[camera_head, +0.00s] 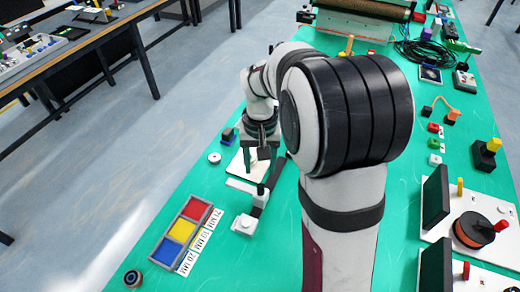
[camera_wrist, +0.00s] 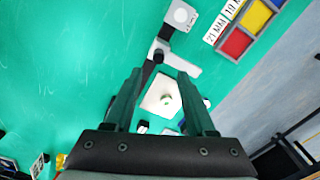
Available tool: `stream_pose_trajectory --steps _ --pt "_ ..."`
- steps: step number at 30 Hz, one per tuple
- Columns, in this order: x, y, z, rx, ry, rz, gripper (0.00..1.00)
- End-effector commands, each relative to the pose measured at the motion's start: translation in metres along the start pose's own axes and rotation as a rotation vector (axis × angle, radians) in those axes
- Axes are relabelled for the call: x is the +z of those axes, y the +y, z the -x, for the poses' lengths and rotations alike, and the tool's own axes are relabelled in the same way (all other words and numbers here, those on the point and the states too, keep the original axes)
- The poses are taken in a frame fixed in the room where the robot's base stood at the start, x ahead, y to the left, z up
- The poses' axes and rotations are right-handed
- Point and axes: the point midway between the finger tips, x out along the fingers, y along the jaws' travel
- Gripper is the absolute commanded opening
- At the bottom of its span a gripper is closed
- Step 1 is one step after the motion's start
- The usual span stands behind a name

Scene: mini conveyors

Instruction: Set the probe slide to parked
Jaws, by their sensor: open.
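My gripper (camera_head: 263,155) points down over the left side of the green table, and its two fingers are apart and empty. In the wrist view, my gripper (camera_wrist: 160,75) has a white plate (camera_wrist: 152,108) with a small pale knob (camera_wrist: 166,99) between and beyond its fingers. A grey bracket (camera_wrist: 182,63) and a dark bar (camera_wrist: 149,73) lie just past the fingertips. The bar leads to a grey end block (camera_wrist: 181,14). The head view shows the plate (camera_head: 240,166), bracket (camera_head: 243,187) and end block (camera_head: 244,223). I cannot tell which part is the probe slide.
A tray with red, yellow and blue compartments (camera_head: 164,244) and number labels lies near the table's left edge. A dark round spool (camera_head: 132,278) is at the front left corner. Reel stations (camera_head: 473,229), cables and small blocks occupy the right side.

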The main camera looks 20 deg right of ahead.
Motion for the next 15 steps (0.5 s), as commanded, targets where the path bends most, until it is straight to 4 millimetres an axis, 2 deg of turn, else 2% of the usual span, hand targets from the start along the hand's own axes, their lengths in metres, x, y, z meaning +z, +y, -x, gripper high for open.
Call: stream_pose_trajectory --steps 1,3,6,10,15 --pt "-0.001 0.000 0.015 -0.001 0.006 -0.001 0.56" --pt "-0.001 0.000 0.032 -0.001 0.004 0.000 0.56" --pt "0.000 0.000 0.049 -0.001 0.001 0.000 0.56" --pt "0.000 0.000 0.059 0.000 0.000 0.000 0.56" --pt "0.001 0.000 0.060 0.000 -0.002 0.000 0.56"
